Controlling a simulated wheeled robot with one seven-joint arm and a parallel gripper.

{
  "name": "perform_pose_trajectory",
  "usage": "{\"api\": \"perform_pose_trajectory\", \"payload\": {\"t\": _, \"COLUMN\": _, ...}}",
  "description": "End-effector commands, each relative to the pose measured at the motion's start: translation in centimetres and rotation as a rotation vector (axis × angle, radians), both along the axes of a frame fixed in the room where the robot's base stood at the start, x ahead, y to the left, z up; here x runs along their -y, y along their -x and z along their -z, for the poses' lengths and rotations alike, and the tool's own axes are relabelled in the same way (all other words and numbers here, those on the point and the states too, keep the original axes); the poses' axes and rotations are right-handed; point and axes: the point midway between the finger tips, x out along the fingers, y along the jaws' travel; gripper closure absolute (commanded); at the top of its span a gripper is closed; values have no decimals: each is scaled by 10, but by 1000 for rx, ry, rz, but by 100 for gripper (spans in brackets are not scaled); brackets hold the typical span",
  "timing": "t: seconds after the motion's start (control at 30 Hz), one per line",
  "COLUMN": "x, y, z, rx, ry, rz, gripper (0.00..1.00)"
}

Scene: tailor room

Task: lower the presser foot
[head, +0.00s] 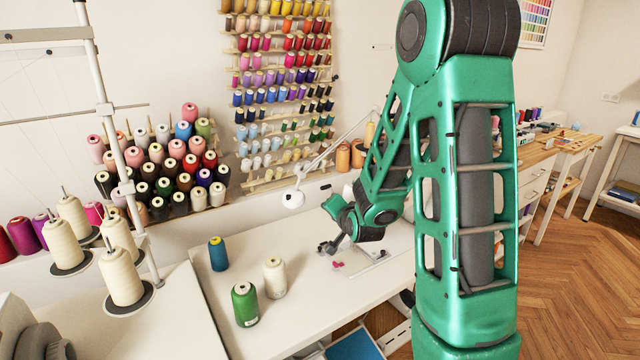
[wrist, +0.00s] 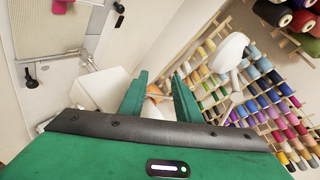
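My green gripper (wrist: 160,80) shows in the wrist view with its two fingers apart and nothing held between them. In the head view my gripper (head: 334,206) is above the white table (head: 290,320), left of my forearm. A white block (wrist: 104,88) beside the left finger in the wrist view may be part of the sewing machine; metal bars and a plate (wrist: 62,55) lie left of it. I cannot make out the presser foot or its lever in either view. My arm hides much of the table in the head view.
Blue (head: 218,254), green (head: 244,304) and cream (head: 275,278) thread cones stand on the table. A small pink item (head: 338,265) lies near my gripper. A white lamp (head: 293,198) stands behind it. Thread racks (head: 270,90) cover the wall.

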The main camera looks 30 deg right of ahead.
Motion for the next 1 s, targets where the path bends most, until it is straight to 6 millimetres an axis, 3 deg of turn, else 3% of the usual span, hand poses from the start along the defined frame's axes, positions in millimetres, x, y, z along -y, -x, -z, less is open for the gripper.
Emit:
{"api": "perform_pose_trajectory", "payload": {"t": 0.1, "x": -5, "y": -22, "z": 2, "rx": 168, "ry": -99, "rz": 34, "gripper": 70}}
{"api": "perform_pose_trajectory", "payload": {"t": 0.23, "x": -8, "y": -36, "z": -3, "rx": 361, "ry": -218, "rz": 73, "gripper": 70}}
{"api": "perform_pose_trajectory", "payload": {"t": 0.5, "x": -3, "y": -35, "z": -13, "rx": 681, "ry": -419, "rz": 131, "gripper": 70}}
{"api": "perform_pose_trajectory", "payload": {"t": 0.77, "x": 3, "y": -29, "z": -19, "rx": 816, "ry": -500, "rz": 155, "gripper": 70}}
{"api": "perform_pose_trajectory", "payload": {"t": 1.0, "x": 14, "y": -54, "z": -27, "rx": 825, "ry": -500, "rz": 157, "gripper": 70}}
